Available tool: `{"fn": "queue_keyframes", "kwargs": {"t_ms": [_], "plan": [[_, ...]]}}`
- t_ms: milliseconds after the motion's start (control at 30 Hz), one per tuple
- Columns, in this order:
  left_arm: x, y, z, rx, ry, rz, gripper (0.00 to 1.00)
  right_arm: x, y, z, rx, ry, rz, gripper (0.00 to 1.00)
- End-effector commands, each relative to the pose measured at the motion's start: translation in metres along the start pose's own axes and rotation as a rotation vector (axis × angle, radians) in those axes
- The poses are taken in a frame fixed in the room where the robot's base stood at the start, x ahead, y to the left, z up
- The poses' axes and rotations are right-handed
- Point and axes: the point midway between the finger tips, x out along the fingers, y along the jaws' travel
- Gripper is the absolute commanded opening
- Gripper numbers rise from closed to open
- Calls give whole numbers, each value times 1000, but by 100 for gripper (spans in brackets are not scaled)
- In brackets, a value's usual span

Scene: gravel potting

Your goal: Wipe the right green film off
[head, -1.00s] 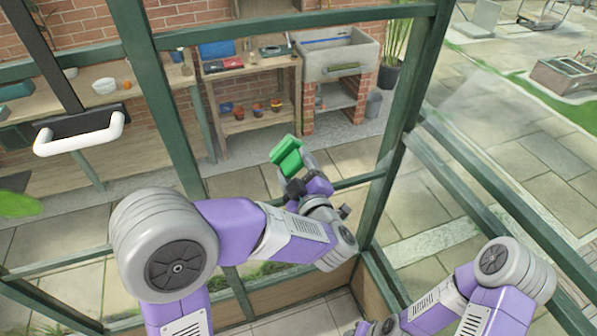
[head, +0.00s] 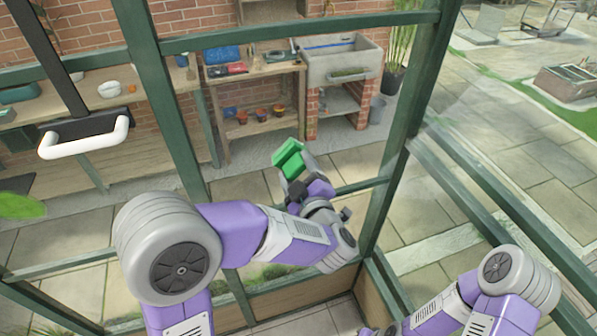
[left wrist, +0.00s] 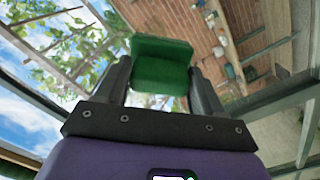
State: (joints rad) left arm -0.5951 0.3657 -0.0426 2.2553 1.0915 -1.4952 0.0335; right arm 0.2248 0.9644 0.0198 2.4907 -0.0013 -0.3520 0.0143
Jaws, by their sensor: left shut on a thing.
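My left gripper (head: 297,174) is shut on a green wiping block (head: 288,153), held up at the glass between the green frame bars. In the left wrist view the block (left wrist: 162,66) sits between the two dark fingers of the gripper (left wrist: 163,84). A bright green film patch (head: 20,205) shows at the far left edge of the head view, well away from the block. I cannot make out a separate green film on the pane by the block; the block and gripper hide part of it.
Dark green frame bars (head: 160,100) surround the panes. A white handle (head: 85,138) stands out at the left. Beyond the glass are a wooden bench (head: 255,70), a stone sink (head: 342,65) and several small pots. The glass right of the block looks clear.

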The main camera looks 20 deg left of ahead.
Motion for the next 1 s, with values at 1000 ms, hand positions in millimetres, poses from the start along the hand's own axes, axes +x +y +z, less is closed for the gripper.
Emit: {"fn": "queue_keyframes", "kwargs": {"t_ms": [1000], "plan": [[9,23,22,0,0,3,44,2,1,0,0,0,0,46]]}}
